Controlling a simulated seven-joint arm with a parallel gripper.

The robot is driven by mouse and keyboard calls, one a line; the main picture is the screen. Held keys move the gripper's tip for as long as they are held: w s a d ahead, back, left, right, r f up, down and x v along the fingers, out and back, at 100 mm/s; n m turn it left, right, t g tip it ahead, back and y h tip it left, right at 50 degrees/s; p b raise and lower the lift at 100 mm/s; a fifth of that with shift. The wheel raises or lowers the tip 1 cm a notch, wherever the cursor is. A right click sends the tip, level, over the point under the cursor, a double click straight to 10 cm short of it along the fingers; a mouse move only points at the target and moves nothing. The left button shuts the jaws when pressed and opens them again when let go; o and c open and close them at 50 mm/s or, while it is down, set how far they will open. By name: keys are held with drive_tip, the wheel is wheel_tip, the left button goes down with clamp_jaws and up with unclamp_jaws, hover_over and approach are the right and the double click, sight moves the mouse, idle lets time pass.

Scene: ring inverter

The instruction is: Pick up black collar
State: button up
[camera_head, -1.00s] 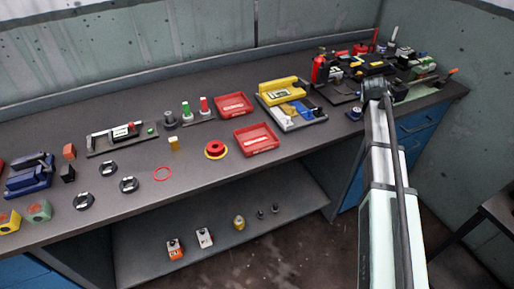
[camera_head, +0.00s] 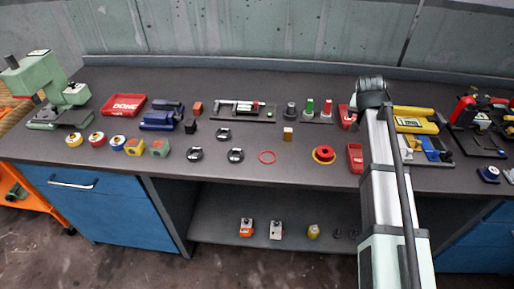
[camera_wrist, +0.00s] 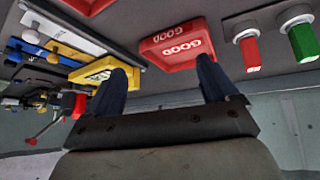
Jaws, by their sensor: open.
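Three black collar-like rings lie flat on the dark bench in the head view: one at the back (camera_head: 223,134), one at front left (camera_head: 195,154) and one at front right (camera_head: 235,155). I cannot tell which is the named collar. My gripper (camera_wrist: 160,72) is open and empty in the wrist view, its two dark fingers apart. In the head view its fingers are hidden behind my arm, which reaches over the bench well to the right of the rings. No black ring shows in the wrist view.
A red GOOD tray (camera_wrist: 176,45) is near my fingers.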

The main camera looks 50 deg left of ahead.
drive_tip(key=s+a+r+n+g+y, duration=0.1)
drive_tip(key=s+a+n, duration=0.1)
drive_tip(key=s+a, duration=0.85)
drive_tip(key=n+g+y, duration=0.1)
drive_tip(key=n+g, duration=0.3)
drive_tip(key=n, duration=0.2)
approach(195, 155)
drive_tip(key=shift+x, duration=3.15)
drive_tip(key=c, duration=1.3)
